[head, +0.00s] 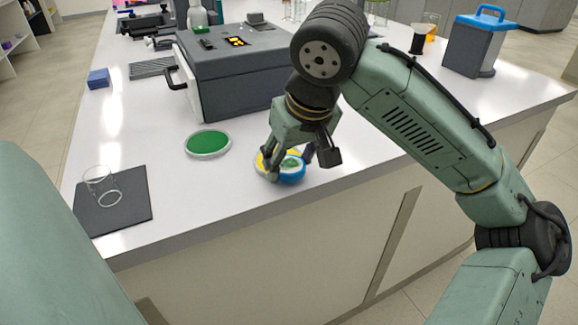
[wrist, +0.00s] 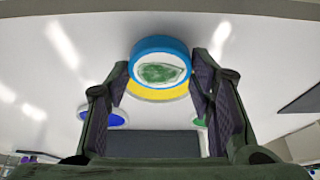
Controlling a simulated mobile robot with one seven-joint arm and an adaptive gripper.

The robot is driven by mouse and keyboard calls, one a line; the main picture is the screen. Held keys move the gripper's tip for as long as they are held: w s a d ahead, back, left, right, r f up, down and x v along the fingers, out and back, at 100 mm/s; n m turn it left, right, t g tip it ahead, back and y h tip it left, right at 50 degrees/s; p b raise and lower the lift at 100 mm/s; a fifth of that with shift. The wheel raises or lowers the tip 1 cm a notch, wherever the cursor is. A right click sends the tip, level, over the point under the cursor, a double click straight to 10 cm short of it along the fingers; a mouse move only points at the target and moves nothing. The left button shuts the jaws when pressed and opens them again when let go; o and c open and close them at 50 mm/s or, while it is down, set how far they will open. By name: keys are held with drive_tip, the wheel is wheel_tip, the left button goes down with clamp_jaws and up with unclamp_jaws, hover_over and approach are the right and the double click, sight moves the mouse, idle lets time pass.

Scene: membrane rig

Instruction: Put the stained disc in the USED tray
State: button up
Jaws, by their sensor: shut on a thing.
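My gripper (head: 290,160) is shut on a blue-rimmed disc with a green stain on its white middle (head: 290,172). In the wrist view the stained disc (wrist: 160,70) sits between the two fingers (wrist: 165,85). A round tray with a yellow floor (head: 262,160) is partly hidden behind the disc and gripper; its yellow also shows in the wrist view (wrist: 158,95). I cannot tell whether the disc touches it. A green round tray (head: 208,143) lies to the left, and a blue one shows in the wrist view (wrist: 115,117). No USED label is readable.
A dark grey box machine (head: 235,75) stands behind the trays. A clear glass ring (head: 103,185) is on a dark mat (head: 125,205) at the left. The bench's front edge runs close to my gripper. Bare bench lies between mat and green tray.

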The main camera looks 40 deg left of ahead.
sight(288, 169)
drive_tip(key=c, duration=0.3)
drive_tip(key=shift+c, duration=0.2)
drive_tip(key=shift+r, duration=0.85)
drive_tip(key=shift+s+r+b, duration=0.2)
drive_tip(key=shift+s+r, duration=0.05)
drive_tip(key=shift+r, duration=0.25)
drive_tip(key=shift+s+r+b, duration=0.2)
drive_tip(key=shift+r, duration=0.25)
drive_tip(key=s+d+r+b, duration=0.1)
drive_tip(key=s+d, duration=0.3)
drive_tip(key=s, duration=1)
drive_tip(key=shift+s+r+b, duration=0.2)
drive_tip(key=shift+s+b, duration=0.1)
drive_tip(key=shift+b, duration=0.3)
drive_tip(key=shift+s+d, duration=0.1)
